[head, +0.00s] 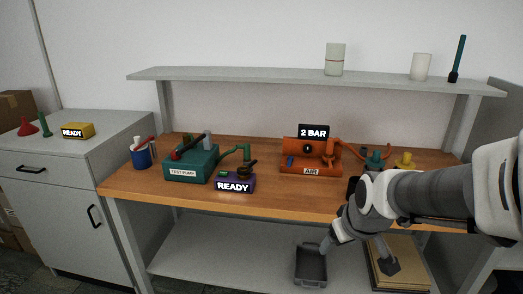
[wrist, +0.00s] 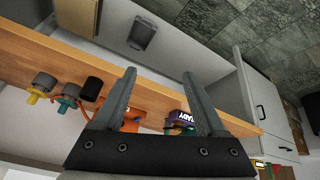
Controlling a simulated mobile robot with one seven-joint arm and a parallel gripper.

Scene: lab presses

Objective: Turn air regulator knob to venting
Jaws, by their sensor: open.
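The orange air regulator (head: 297,166) stands on the wooden bench, with an "AIR" label on its front and a "2 BAR" sign (head: 314,131) above. A dark round part that looks like its knob (head: 307,149) is on its front; its exact setting is too small to read. My gripper (head: 325,244) is in front of the bench, below the benchtop edge and apart from the regulator. In the wrist view my gripper (wrist: 158,73) is open and empty. Part of the orange regulator (wrist: 132,124) shows there behind the left finger, and the knob cannot be made out.
A green test pump (head: 192,164) and a purple "READY" box (head: 235,182) stand left of the regulator. A grey bin (head: 311,266) sits on the lower shelf. Bench front between box and regulator is clear.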

